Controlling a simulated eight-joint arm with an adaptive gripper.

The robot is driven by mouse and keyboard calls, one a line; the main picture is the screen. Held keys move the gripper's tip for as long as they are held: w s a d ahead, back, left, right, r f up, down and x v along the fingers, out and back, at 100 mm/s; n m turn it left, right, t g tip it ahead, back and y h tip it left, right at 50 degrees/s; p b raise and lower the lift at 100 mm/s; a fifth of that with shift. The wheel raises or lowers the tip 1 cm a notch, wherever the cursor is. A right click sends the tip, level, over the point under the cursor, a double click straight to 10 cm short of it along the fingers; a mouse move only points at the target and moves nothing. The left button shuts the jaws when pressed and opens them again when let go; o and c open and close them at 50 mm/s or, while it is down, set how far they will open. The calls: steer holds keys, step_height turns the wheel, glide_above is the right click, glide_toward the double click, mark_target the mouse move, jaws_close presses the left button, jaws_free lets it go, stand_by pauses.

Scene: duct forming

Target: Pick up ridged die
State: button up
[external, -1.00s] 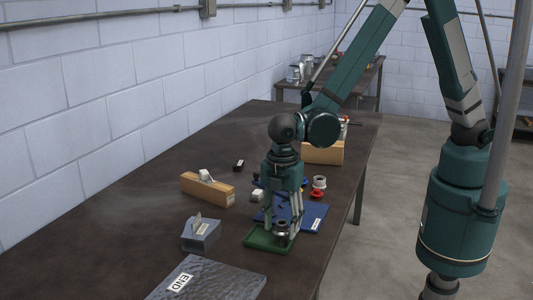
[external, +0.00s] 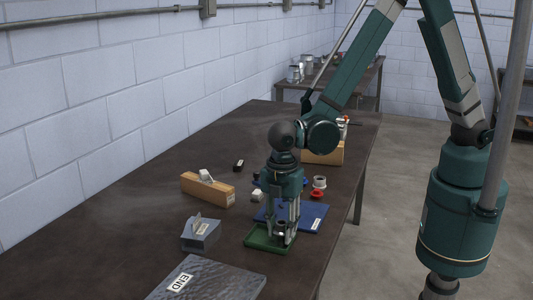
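A small grey metal piece, probably the ridged die (external: 281,231), stands at the green tray (external: 256,240) near the table's right edge. My gripper (external: 283,236) points straight down over it, with its fingers on either side of the piece. The fingers hide part of it, and its ridges are too small to make out. I cannot tell whether the fingertips touch it. It looks upright and low at the tray.
A blue mat (external: 313,214) with a white label lies behind the tray. A red ring (external: 318,194) and a white-grey ring (external: 319,182) stand beyond it.

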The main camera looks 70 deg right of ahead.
steer(key=c, duration=0.7)
steer(key=shift+o, duration=0.2)
steer(key=shift+r, duration=0.1)
step_height(320, 180, up, 10)
steer(key=shift+p, duration=0.3)
stand_by(0.5)
